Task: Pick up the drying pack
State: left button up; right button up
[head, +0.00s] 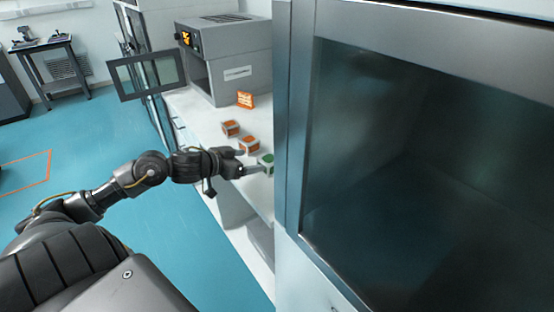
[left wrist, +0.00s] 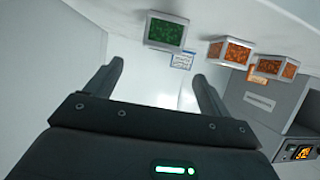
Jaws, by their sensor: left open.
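A small pale-edged box with a green granular face (head: 267,160) sits on the white bench. Two similar boxes with orange faces, one (head: 249,145) and another (head: 230,128), stand farther back; these look like the drying packs. My left gripper (head: 252,161) is open and empty, its fingers pointing at the green box. In the left wrist view the green box (left wrist: 167,32) lies beyond the open fingertips (left wrist: 160,75), not between them. The orange boxes, one (left wrist: 231,50) and another (left wrist: 277,68), are to its right. My right gripper is not in view.
A grey oven-like device (head: 235,75) and an orange sign (head: 245,99) stand farther along the bench (head: 205,113). A large dark-windowed cabinet (head: 430,160) fills the right side, close to the green box. A blue-white label (left wrist: 181,61) lies beside the green box.

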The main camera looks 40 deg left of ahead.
aim_at(268, 159)
pick_arm(q)
jog(key=shift+d+r, duration=0.1)
jog(key=shift+r, duration=0.05)
jog(key=shift+w+d+f, duration=0.1)
jog(key=shift+w+f, duration=0.1)
jog(key=shift+w, duration=0.45)
jog(key=x, duration=0.2)
jog(key=shift+w+f, duration=0.15)
jog(key=shift+w, duration=0.1)
jog(key=shift+w+d+f, duration=0.1)
jog(key=shift+w+f, duration=0.1)
jog(key=shift+w, duration=0.15)
jog(key=shift+w+d+f, duration=0.1)
jog(key=shift+w, duration=0.1)
jog(key=shift+w+f, duration=0.1)
jog(key=shift+w, duration=0.15)
jog(key=x, duration=0.4)
jog(key=shift+w+f, duration=0.25)
jog(key=shift+f, duration=0.15)
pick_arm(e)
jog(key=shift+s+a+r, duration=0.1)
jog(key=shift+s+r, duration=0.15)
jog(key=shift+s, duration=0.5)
